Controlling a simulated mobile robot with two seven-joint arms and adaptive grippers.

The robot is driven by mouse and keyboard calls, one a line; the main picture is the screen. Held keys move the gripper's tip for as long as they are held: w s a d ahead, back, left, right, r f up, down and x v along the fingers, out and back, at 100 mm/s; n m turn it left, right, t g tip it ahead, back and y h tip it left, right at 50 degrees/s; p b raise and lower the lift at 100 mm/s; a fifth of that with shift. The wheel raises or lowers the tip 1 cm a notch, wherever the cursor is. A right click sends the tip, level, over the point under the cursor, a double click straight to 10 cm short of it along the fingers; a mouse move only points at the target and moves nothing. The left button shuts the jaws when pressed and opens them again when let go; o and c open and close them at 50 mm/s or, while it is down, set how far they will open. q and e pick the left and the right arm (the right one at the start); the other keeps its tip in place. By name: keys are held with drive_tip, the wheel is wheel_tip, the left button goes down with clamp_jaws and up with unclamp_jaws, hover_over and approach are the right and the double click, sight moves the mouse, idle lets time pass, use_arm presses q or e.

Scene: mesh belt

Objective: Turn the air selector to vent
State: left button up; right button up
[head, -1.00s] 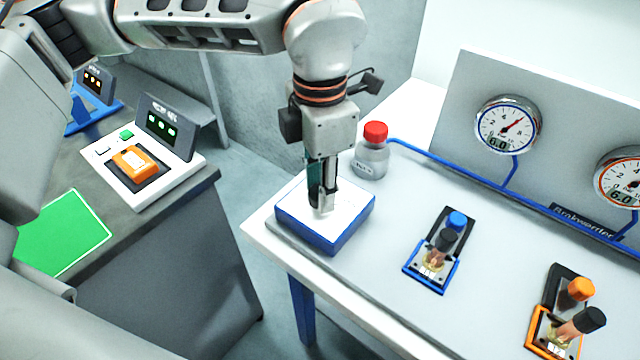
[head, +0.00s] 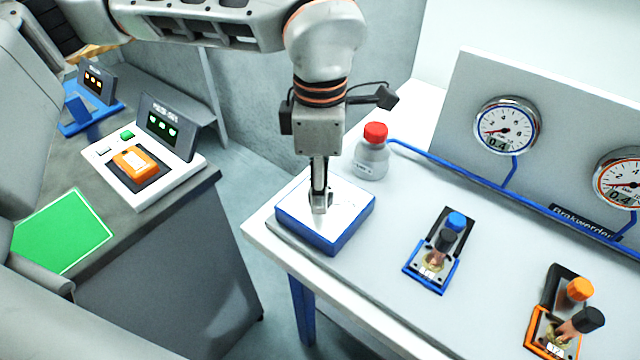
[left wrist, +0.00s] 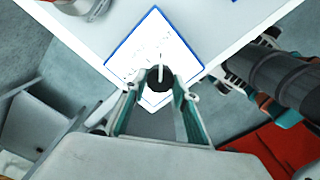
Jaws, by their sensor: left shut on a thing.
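The air selector is a blue box with a white top (head: 352,205) on the near left corner of the light table. It also shows in the left wrist view (left wrist: 180,45). My left gripper (head: 320,203) points straight down over it. It is shut on the selector's dark knob (left wrist: 158,80), whose pale pointer faces up the picture in the left wrist view. The fingers hide most of the knob in the head view, and the markings are too small to read. What looks like my right gripper (left wrist: 218,82) shows partly beside the table in the left wrist view; its jaws are unclear.
A white bottle with a red cap (head: 372,155) stands close behind the selector. Blue (head: 435,262) and orange (head: 550,335) valve stations stand to the right. Two gauges, left (head: 507,125) and right (head: 622,180), read about 0.4. A dark bench (head: 130,240) is at left.

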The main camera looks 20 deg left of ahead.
use_arm(q)
drive_tip(key=shift+r, duration=0.1)
drive_tip(key=o, duration=1.1)
wheel_tip(320, 180, up, 12)
idle(0.4)
